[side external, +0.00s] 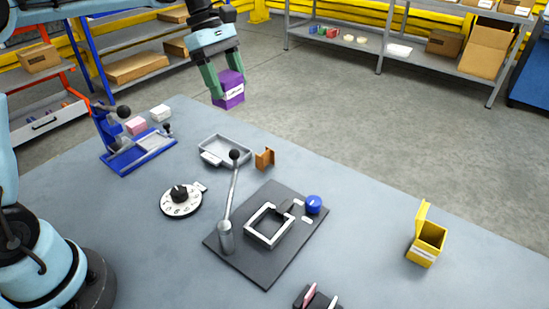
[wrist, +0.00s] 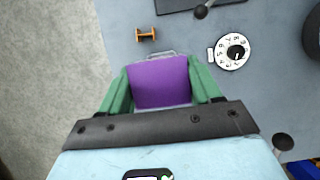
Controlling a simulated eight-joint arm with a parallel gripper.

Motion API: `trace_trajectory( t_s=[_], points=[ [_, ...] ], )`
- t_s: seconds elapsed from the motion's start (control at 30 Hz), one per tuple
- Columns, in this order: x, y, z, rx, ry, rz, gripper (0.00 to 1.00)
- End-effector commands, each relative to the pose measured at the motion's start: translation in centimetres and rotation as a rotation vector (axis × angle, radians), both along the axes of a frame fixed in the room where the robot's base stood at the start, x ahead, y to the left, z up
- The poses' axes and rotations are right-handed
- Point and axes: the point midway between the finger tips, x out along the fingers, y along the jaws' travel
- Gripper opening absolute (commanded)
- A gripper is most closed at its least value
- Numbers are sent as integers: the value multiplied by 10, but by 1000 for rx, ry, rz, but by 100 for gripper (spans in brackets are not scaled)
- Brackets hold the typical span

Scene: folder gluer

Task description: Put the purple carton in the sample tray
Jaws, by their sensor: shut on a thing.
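The purple carton (side external: 230,90), with a white label band, is between the green fingers of my gripper (side external: 227,84), held in the air above the far edge of the table in the side view. In the wrist view the carton (wrist: 160,82) fills the space between the fingers of my gripper (wrist: 161,76). The sample tray (side external: 240,157), a shallow grey metal tray, lies on the table below and apart from the carton. In the wrist view only a thin part of its rim (wrist: 153,54) shows past the carton, which hides most of it.
A brown holder (side external: 265,159) stands right beside the tray. A dial (side external: 181,200), a lever fixture on a dark plate (side external: 281,255) and a blue press (side external: 137,150) stand around it. A yellow open box (side external: 428,243) is at the right. The table between plate and yellow box is clear.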

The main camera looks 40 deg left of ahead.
Motion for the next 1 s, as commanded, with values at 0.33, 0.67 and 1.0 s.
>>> trace_trajectory(
  t_s=[0.33, 0.67, 1.0],
  points=[
    [8, 46, -6, -14, -3, 3, 35],
    [8, 45, -33, -13, -4, -1, 35],
    [8, 44, -67, -13, -4, -1, 35]
  ],
)
